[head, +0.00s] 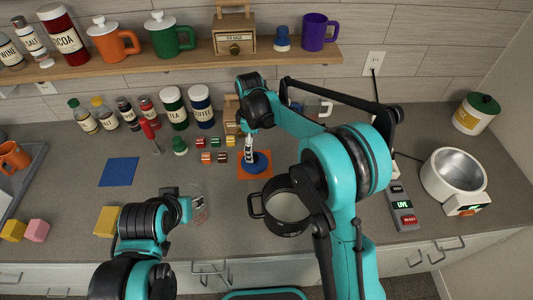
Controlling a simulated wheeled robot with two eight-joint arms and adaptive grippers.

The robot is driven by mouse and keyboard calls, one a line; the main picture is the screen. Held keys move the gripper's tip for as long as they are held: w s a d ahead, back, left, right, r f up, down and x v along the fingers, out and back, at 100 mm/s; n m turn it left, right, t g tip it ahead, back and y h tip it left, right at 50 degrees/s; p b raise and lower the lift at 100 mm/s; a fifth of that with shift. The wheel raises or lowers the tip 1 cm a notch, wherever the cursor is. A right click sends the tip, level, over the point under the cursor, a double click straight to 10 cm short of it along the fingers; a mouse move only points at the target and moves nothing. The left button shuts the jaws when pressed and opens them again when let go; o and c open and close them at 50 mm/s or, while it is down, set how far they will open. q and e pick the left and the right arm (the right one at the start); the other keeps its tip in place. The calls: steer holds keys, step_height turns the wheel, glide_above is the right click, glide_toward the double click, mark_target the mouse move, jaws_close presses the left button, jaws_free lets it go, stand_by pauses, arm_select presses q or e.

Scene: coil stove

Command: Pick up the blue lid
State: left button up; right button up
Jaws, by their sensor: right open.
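The blue lid (262,163) is a round blue disc lying on an orange square mat (244,175) near the middle of the counter. My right gripper (249,157) points down at the lid's left part, open. I cannot tell whether its fingertips touch the lid, and they hide part of it. My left gripper (186,207) is low over the counter at the left, beside a clear glass (199,212). Its fingers are too small and covered to read.
A dark pot (284,222) stands just in front of the mat. Jars stand behind, under a shelf (190,52). A blue square (119,172) lies on the left counter.

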mark_target(255, 157)
step_height(255, 157, down, 8)
steer(key=shift+d+r+b, duration=0.1)
steer(key=shift+r+b, duration=0.05)
steer(key=shift+b, duration=0.9)
steer(key=shift+r, duration=0.1)
steer(key=c, duration=1.5)
steer(key=shift+s, duration=0.15)
jaws_close()
